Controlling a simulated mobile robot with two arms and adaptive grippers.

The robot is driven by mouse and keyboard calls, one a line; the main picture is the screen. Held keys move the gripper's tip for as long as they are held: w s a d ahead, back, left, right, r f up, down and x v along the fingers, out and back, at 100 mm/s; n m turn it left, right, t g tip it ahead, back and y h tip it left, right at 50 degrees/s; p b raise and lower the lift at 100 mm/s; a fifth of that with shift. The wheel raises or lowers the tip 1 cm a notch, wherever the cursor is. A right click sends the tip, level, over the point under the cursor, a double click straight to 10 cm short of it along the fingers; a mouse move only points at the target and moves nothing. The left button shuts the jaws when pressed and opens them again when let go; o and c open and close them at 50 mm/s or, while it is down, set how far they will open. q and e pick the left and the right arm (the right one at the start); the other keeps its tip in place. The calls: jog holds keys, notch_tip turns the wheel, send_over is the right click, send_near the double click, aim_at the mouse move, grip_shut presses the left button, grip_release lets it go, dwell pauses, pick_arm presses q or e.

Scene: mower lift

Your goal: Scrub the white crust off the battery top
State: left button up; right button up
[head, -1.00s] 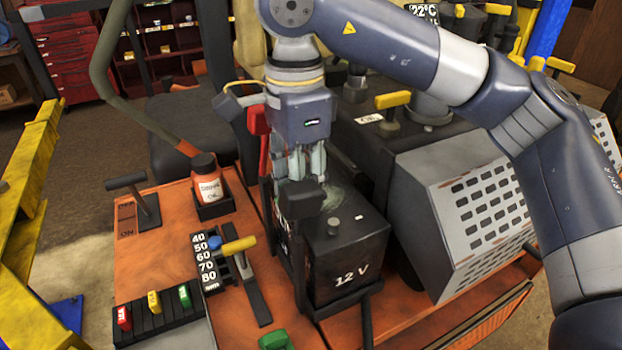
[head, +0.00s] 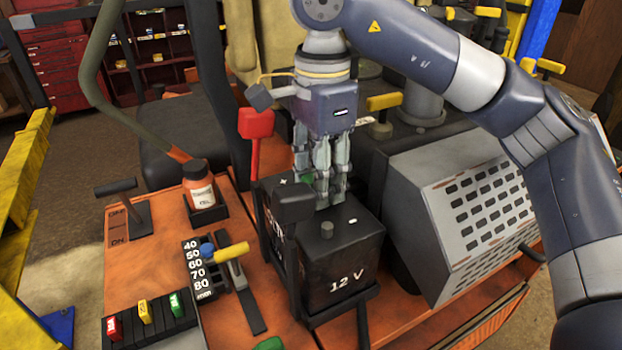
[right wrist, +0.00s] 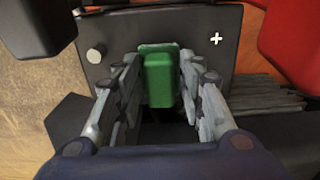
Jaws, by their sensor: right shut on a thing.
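The black battery (head: 340,262), marked 12 V, stands upright on the orange deck. Its dark top (right wrist: 205,22) shows a plus sign and a round post in the right wrist view. I see no white crust on the visible top, only a small white mark (head: 353,220). My right gripper (head: 325,198) is low over the back of the battery top. In the right wrist view, its fingers (right wrist: 160,85) are shut on a green block (right wrist: 160,80). The block is at or just above the top; I cannot tell if it touches. My left gripper is not in view.
A black block (head: 295,202) and a red handle (head: 257,124) stand close beside the battery and gripper. A grey perforated housing (head: 480,215) is to the right. An orange-labelled bottle (head: 199,186) and a lever with a yellow grip (head: 232,252) are to the left.

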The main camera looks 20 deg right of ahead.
jog(key=shift+w+d, duration=0.1)
jog(key=shift+d, duration=0.7)
jog(key=shift+w+d, duration=0.1)
jog(key=shift+d, duration=0.55)
jog(key=shift+a, duration=0.15)
jog(key=shift+a+f, duration=0.2)
jog(key=shift+a, duration=0.2)
jog(key=shift+s+a+f, duration=0.1)
jog(key=shift+s+a, duration=0.2)
jog(key=shift+a, duration=0.35)
jog(key=shift+c, duration=0.3)
jog(key=shift+s+a, duration=0.15)
jog(key=shift+a, duration=0.65)
jog(key=shift+s+a, duration=0.15)
jog(key=shift+a, duration=0.8)
jog(key=shift+s+a, duration=0.15)
jog(key=shift+a, duration=0.75)
jog(key=shift+r+p, duration=0.2)
jog(key=shift+p, duration=0.1)
